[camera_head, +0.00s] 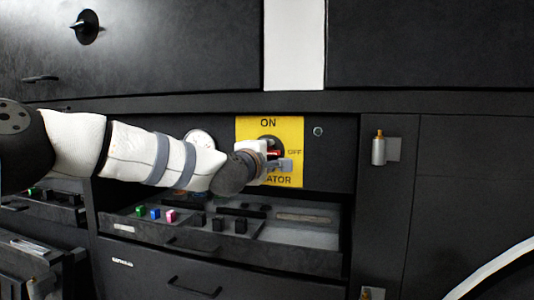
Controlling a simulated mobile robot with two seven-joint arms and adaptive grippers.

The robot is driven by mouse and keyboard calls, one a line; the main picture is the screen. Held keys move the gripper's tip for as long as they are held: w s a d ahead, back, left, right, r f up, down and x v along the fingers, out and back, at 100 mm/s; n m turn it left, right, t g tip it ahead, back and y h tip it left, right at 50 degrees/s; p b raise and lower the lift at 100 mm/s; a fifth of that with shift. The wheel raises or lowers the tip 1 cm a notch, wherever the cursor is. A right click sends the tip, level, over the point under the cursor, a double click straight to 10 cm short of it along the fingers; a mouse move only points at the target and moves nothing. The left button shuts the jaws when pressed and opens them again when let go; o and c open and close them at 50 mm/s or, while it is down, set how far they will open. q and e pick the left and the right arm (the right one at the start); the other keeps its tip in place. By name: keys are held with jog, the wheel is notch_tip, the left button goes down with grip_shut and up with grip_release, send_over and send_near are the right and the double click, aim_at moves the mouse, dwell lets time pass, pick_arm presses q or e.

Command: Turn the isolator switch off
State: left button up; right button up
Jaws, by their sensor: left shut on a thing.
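The isolator switch sits on a yellow plate (252,129) on the dark panel, with "ON" at the top, "OFF" at the right and the end of a word, "ATOR", at the bottom. Its red handle (273,153) shows only in part. My left arm reaches in from the left, and my left gripper (279,163) is in front of the plate, shut on the red handle. The gripper hides much of the switch, so the handle's exact angle is hard to tell. My right gripper is not in view.
Below the plate an open drawer (140,228) holds small coloured blocks and dark parts. A white round dial (200,140) is partly behind my arm. A metal cylinder (379,150) is mounted at the right. A black knob (86,27) is at the upper left.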

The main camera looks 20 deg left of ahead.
pick_arm(q)
jog(key=shift+r, duration=0.1)
dwell(0.4)
jog(key=o, duration=1)
jog(key=shift+o, duration=0.2)
jog(key=s, duration=1.2)
jog(key=shift+a, duration=0.2)
